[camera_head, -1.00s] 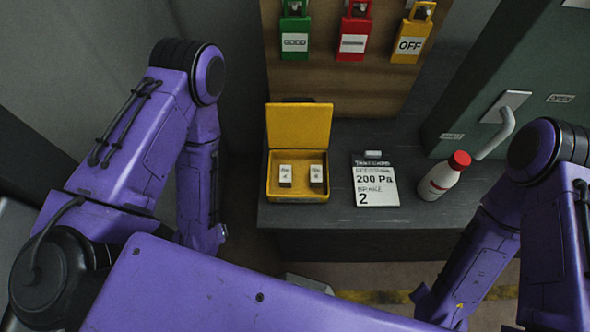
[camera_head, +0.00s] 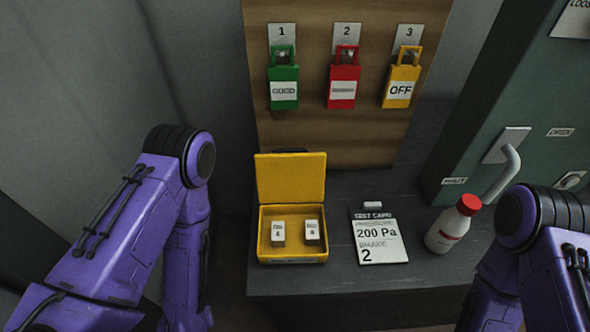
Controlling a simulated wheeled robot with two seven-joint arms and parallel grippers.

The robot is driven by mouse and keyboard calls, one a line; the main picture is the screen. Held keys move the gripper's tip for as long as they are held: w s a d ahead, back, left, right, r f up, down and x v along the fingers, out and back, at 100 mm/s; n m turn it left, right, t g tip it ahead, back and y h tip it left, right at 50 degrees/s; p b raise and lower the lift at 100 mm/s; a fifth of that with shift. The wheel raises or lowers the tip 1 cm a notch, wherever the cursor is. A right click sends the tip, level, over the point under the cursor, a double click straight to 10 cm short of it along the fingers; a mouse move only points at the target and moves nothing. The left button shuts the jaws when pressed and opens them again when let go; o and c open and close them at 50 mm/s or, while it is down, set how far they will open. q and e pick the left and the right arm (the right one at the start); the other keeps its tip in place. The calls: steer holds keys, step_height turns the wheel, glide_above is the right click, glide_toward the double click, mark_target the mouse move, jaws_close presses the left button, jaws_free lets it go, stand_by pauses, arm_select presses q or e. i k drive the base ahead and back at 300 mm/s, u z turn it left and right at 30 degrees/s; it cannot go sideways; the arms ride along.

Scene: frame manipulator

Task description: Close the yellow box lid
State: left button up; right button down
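The yellow box (camera_head: 292,260) sits on the dark bench, near its left end. Its yellow lid (camera_head: 290,178) stands open, raised at the back of the box. Two small white labelled blocks, a left one (camera_head: 278,233) and a right one (camera_head: 312,231), stand inside the box. My purple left arm is at the left of the view and my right arm at the lower right, both apart from the box. Neither gripper shows; both arms run out of the bottom of the picture.
A test card (camera_head: 379,240) and a white bottle with a red cap (camera_head: 453,225) stand right of the box. Green (camera_head: 284,87), red (camera_head: 343,86) and yellow (camera_head: 400,84) padlocks hang on a wooden board behind. A green cabinet with a grey handle (camera_head: 503,172) is at the right.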

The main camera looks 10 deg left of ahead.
mark_target(286, 175)
steer(key=k, duration=0.95)
steer(key=z, duration=1.55)
steer(key=i, duration=1.25)
steer(key=u, duration=1.6)
